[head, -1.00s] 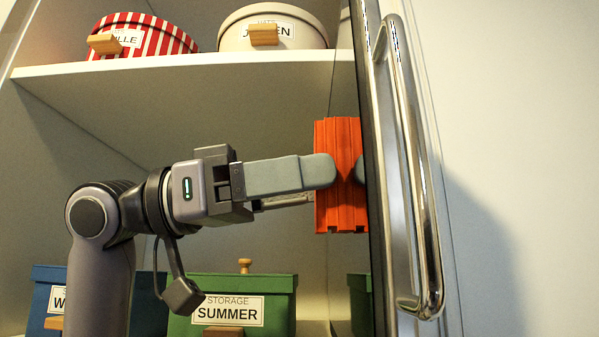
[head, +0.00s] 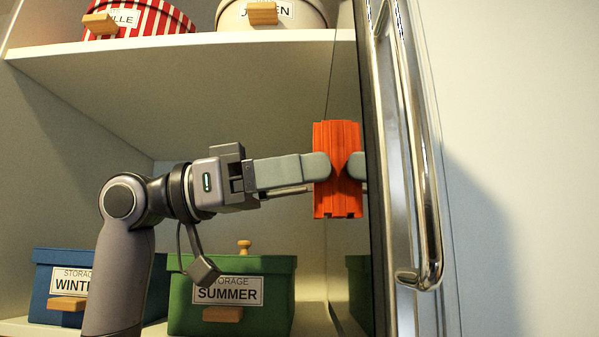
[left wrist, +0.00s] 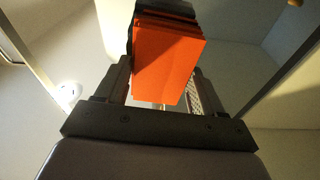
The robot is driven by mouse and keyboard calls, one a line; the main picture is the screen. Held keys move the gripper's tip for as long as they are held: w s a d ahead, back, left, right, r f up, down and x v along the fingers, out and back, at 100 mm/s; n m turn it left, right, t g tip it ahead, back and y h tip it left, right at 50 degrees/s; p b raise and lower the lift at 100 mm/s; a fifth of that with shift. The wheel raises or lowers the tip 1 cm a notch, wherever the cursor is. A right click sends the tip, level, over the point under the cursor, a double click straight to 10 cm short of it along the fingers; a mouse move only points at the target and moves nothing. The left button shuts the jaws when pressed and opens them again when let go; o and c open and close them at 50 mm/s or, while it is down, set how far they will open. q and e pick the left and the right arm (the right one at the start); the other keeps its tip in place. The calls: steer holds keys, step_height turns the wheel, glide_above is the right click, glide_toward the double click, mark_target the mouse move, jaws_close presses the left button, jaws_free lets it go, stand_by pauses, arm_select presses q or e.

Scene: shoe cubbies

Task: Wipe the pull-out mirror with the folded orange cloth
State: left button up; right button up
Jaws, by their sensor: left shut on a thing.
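The pull-out mirror (head: 347,90) stands nearly edge-on in the head view, inside the tall panel with the chrome handle. The folded orange cloth (head: 323,200) is upright at the mirror face, and its reflection adjoins it on the right. It looks pressed against the glass or very close to it. My left gripper (head: 322,166) comes in from the left, shut on the cloth; its fingertip is reflected beyond. In the left wrist view the cloth (left wrist: 168,62) fills the space between the fingers. My right gripper is not in view.
A chrome handle (head: 422,200) runs along the panel's outer edge. A shelf (head: 190,52) with a striped bin (head: 155,20) and a cream bin (head: 300,15) is above. The green SUMMER box (head: 270,290) and blue WINTER box (head: 50,270) stand below the arm.

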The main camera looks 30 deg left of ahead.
arm_select(q)
steer(key=shift+r+v, duration=0.25)
steer(key=shift+v, duration=1.2)
steer(key=shift+r+v, duration=0.2)
steer(key=shift+v, duration=1.25)
steer(key=v, duration=0.3)
steer(key=shift+r, duration=0.2)
